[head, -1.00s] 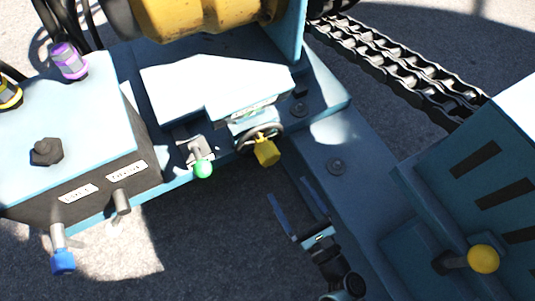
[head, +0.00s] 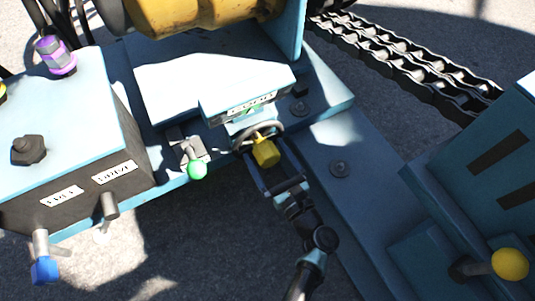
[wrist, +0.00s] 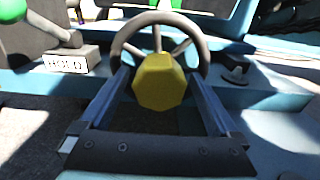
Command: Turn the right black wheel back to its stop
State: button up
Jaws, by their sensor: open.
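The black wheel (head: 276,131) sits upright on the front of the light blue housing, with a yellow knob (head: 265,153) sticking out toward me. In the wrist view the wheel's dark rim (wrist: 127,33) and spokes stand behind the yellow knob (wrist: 159,83). My gripper (head: 272,172) is open, its two fingers pointing at the wheel. In the wrist view my gripper (wrist: 158,95) has one finger on each side of the knob. I cannot tell whether either finger touches it.
A green-tipped lever (head: 196,169) with a HOLD label (wrist: 66,64) stands left of the wheel. A control box (head: 60,120) with a blue-tipped lever (head: 44,270) is at the left. A yellow-knobbed lever (head: 510,264) is at the lower right. A chain (head: 410,70) runs at the upper right.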

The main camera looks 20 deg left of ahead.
grip_shut()
dwell(0.3)
jog(key=shift+n, duration=0.3)
